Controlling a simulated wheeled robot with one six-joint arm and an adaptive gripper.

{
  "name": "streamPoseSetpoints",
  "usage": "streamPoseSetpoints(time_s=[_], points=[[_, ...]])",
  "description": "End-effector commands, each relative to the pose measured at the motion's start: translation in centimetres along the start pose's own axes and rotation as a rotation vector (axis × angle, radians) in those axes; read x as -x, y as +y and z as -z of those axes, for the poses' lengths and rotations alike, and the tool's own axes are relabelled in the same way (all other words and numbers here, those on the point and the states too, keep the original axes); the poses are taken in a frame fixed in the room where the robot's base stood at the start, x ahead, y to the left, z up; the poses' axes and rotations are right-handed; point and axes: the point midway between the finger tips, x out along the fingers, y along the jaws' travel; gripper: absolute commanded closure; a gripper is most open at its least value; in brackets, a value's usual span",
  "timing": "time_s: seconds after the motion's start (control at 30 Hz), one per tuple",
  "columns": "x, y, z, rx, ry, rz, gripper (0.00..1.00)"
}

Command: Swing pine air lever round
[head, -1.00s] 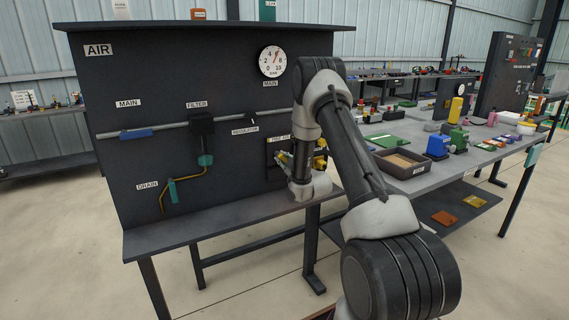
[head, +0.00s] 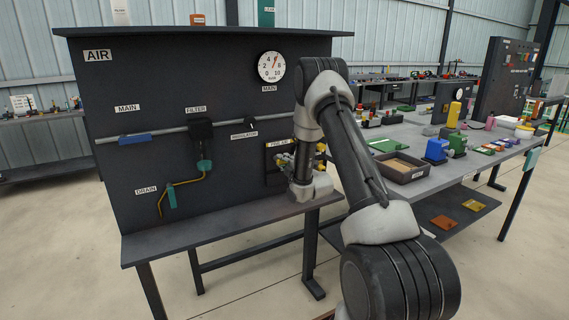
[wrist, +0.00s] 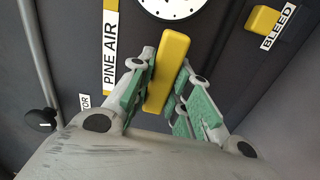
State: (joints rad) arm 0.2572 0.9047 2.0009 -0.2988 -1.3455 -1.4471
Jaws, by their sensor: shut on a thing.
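The pine air lever (wrist: 167,72) is a yellow bar beside the PINE AIR label (wrist: 110,45) in the wrist view. My gripper (wrist: 161,88) has green-padded fingers on both sides of the lever and is shut on it. The lever runs lengthwise between the fingers, nearly parallel to the label and slightly tilted. In the head view my gripper (head: 284,161) is at the lower right of the dark AIR panel (head: 120,75), where my arm hides most of the lever.
A yellow BLEED handle (wrist: 264,19) is at upper right in the wrist view, with a gauge (wrist: 172,5) above the lever. A black regulator knob (wrist: 41,121) is at left. A shelf (head: 230,222) runs below the panel. A bench (head: 440,168) stands to the right.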

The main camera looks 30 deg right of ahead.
Motion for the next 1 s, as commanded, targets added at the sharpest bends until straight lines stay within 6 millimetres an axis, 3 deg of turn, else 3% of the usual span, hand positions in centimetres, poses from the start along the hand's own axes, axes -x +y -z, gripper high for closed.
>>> streamPoseSetpoints(time_s=[0.7, 0.73, 0.8, 0.83, 1.0], points=[[0.06, -0.02, 0.06, 0.071, 0.001, 0.004, 1.00], [0.06, -0.02, 0.06, 0.071, 0.001, 0.004, 0.76], [0.05, -0.02, 0.05, 0.071, 0.001, 0.004, 0.63], [0.05, 0.00, 0.05, 0.071, 0.001, 0.003, 0.59], [0.03, 0.06, 0.04, 0.070, 0.001, 0.002, 0.59]])
